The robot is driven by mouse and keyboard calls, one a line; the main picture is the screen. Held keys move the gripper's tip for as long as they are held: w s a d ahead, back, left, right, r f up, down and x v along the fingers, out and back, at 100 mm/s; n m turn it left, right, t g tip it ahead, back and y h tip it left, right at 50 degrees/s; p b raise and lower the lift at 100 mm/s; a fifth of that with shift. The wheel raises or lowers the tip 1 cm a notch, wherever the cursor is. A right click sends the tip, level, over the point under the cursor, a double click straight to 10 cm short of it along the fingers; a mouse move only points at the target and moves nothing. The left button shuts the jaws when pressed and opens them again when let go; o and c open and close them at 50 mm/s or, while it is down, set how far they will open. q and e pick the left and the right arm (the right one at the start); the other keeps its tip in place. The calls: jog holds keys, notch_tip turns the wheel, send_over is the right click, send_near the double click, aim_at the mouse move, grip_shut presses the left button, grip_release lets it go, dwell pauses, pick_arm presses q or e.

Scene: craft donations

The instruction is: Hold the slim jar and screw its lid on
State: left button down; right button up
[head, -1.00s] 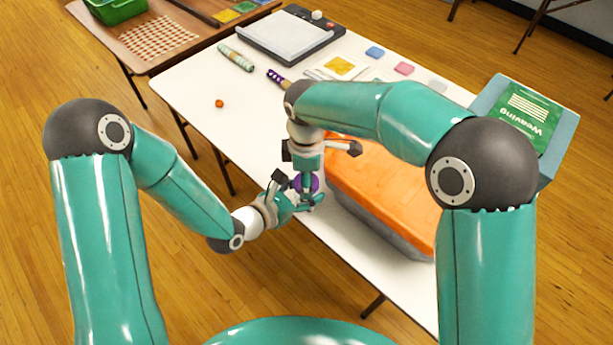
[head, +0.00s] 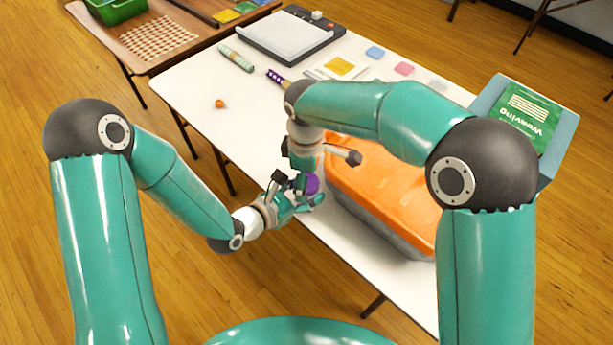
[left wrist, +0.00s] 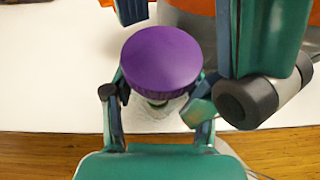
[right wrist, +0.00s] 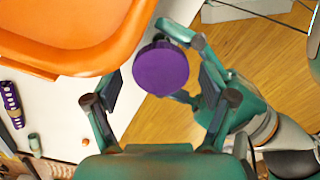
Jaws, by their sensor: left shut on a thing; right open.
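The slim jar (left wrist: 152,116) is clear and mostly hidden under its lid and between my left fingers. My left gripper (head: 292,190) is shut on it at the table's near edge. The purple ribbed lid (left wrist: 162,62) sits on top of the jar; it also shows in the head view (head: 312,185) and the right wrist view (right wrist: 161,68). I cannot tell how tightly it is seated. My right gripper (right wrist: 160,92) is open above the lid, its fingers on either side and apart from it.
A grey bin with an orange cover (head: 385,185) stands close to the right of the jar. A small orange ball (head: 219,104), patterned rolls (head: 236,59), a paper trimmer (head: 290,35) and a Weaving box (head: 520,115) are farther off. The left table area (head: 200,85) is mostly clear.

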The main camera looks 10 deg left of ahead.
jog(key=shift+r, duration=2.25)
jog(key=shift+c, duration=0.4)
jog(key=shift+r+n, duration=1.6)
jog(key=shift+r, duration=0.15)
jog(key=shift+f, duration=0.1)
jog(key=shift+f, duration=3.95)
jog(key=shift+c, duration=0.3)
